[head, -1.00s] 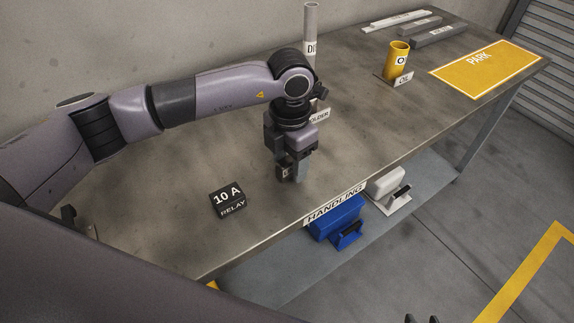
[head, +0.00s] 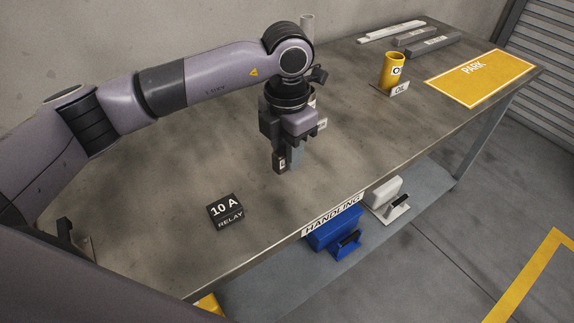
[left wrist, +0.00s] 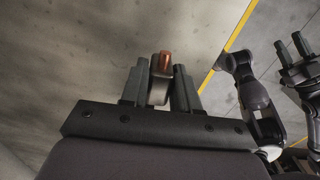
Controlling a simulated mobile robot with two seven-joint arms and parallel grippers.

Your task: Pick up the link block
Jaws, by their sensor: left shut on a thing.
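A black 10 A relay block (head: 225,211) lies on the bench (head: 165,225). A grey tube (head: 307,28) stands behind my left gripper. A yellow oil cup (head: 393,72), grey bars (head: 418,38) and a yellow PARK mat (head: 480,77) are farther right. Blue (head: 335,230) and white items sit on the lower shelf.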

